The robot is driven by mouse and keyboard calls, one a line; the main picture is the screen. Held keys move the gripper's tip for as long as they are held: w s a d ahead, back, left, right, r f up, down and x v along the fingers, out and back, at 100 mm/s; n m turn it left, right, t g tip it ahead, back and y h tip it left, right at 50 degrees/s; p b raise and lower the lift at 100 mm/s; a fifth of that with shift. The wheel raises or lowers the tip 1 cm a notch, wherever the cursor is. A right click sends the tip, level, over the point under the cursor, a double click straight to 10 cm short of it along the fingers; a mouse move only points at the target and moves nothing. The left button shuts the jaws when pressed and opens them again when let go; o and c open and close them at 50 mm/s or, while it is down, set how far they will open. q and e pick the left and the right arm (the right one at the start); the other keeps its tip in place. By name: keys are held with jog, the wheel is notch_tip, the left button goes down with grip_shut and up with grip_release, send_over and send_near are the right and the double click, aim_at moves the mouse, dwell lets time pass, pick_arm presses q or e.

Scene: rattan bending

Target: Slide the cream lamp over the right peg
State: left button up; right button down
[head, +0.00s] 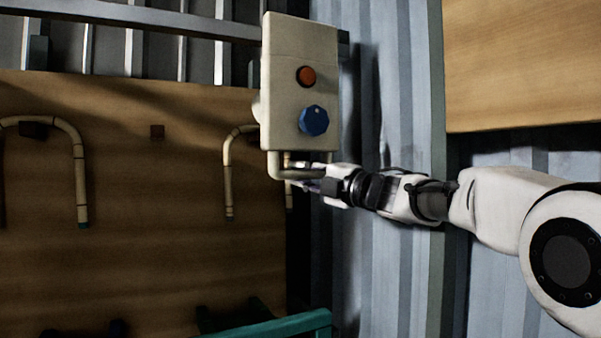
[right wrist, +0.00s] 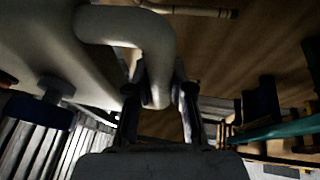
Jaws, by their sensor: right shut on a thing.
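The cream lamp (head: 283,75) is a box-shaped body with a red button and a blue knob on its face. It is upright in the head view, with a bent tube handle (head: 280,172) at its bottom. My right gripper (head: 312,178) is shut on that handle, and the tube passes between its fingers (right wrist: 161,98) in the right wrist view. Any peg behind the lamp is hidden, so I cannot tell which is the right peg. My left gripper is not in view.
Bent rattan canes hang on the wooden board (head: 150,220), one at the left (head: 81,175) and one partly behind the lamp (head: 229,185). A green frame (head: 300,325) stands low in front. A corrugated metal wall (head: 395,80) is behind my right arm.

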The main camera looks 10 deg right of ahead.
jog(key=shift+r, duration=0.3)
jog(key=c, duration=1)
grip_release()
jog(key=shift+w+f, duration=0.15)
jog(key=shift+f, duration=0.05)
